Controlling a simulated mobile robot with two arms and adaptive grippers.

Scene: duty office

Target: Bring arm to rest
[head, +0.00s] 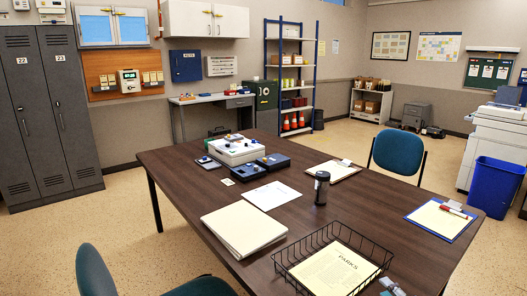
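Only a small grey part of what looks like my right gripper (391,287) shows at the bottom edge of the head view, right of the wire tray. Most of it is cut off by the frame, and I cannot tell whether its fingers are open or shut. Nothing can be seen held in it. My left gripper and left arm are not in view.
A brown table (190,165) fills the middle. On it are a wire tray (366,241) with papers, a dark cylinder (321,188), a folder stack (243,228), clipboards and a white device (236,151). Blue chairs (398,153) stand around it. Floor at left is clear.

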